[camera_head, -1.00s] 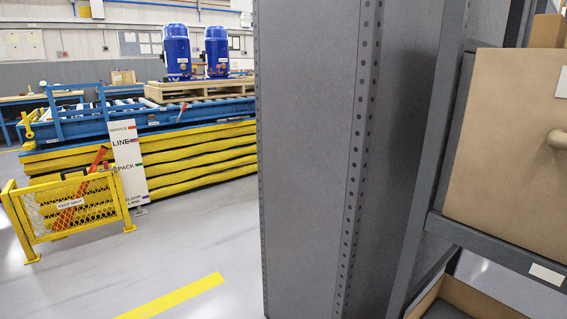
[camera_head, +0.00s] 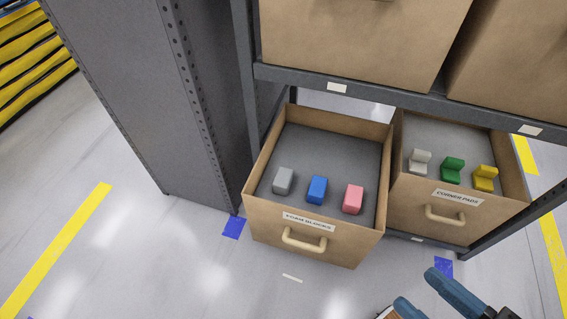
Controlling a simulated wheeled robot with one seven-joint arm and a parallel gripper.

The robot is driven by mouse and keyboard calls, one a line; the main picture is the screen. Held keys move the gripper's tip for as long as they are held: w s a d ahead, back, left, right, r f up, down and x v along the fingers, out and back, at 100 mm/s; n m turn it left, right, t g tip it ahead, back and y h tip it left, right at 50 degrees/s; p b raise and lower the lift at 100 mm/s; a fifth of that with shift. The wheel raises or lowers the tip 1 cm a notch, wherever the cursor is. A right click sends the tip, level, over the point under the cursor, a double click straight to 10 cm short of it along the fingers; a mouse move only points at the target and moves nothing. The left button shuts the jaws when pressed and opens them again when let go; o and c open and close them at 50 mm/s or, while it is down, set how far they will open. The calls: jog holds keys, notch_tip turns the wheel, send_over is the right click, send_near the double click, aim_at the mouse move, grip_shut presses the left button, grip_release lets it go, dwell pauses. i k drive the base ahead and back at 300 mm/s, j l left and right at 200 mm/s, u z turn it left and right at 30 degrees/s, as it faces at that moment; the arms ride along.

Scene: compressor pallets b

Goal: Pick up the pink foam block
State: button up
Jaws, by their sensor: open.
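The pink foam block (camera_head: 352,199) lies in the front right part of an open cardboard drawer (camera_head: 262,214) labelled as foam blocks. A blue block (camera_head: 317,189) and a grey block (camera_head: 284,180) lie to its left in the same row. My gripper (camera_head: 421,291) shows at the bottom right edge with blue fingers. It is open and apart from the drawer, in front of it and to the right of the pink block. Part of it is cut off by the frame edge.
A second open drawer (camera_head: 400,207), labelled corner pads, holds grey, green and yellow angled pads to the right. Closed cardboard drawers (camera_head: 360,45) sit above on a grey shelf frame (camera_head: 390,98). A grey metal panel (camera_head: 130,90) stands left. The floor in front is clear.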

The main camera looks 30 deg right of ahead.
aim_at(352, 201)
jog(key=k+z, duration=0.2)
jog(key=k, duration=0.65)
